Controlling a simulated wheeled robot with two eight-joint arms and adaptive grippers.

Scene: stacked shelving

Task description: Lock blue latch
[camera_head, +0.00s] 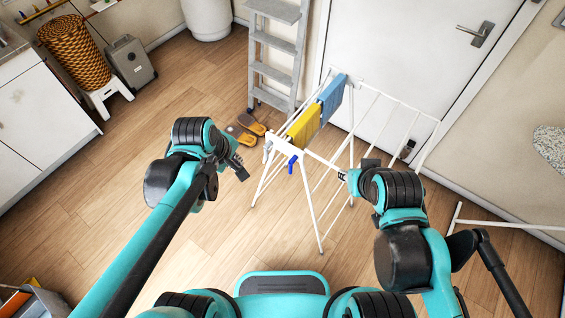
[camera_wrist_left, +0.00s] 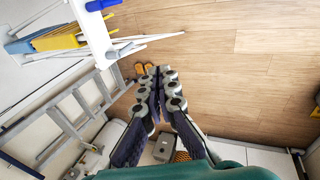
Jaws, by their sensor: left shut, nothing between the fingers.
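The blue latch (camera_head: 291,163) hangs at the near end of a white folding drying rack (camera_head: 290,147). Part of the latch also shows at the top edge of the left wrist view (camera_wrist_left: 103,5). My left gripper (camera_head: 240,170) is to the left of the latch, apart from it, shut and empty. Its fingers (camera_wrist_left: 158,78) lie together in the left wrist view. My right gripper (camera_head: 343,175) is to the right of the latch, close to the rack's white frame. Its fingers are too small and partly hidden to read, and I cannot tell if it touches the frame.
A yellow cloth (camera_head: 303,127) and a blue cloth (camera_head: 331,97) hang on the rack. A grey stepladder (camera_head: 277,65) and orange slippers (camera_head: 245,130) are behind it. A white door (camera_head: 400,45) stands at the back. The wooden floor to the left is clear.

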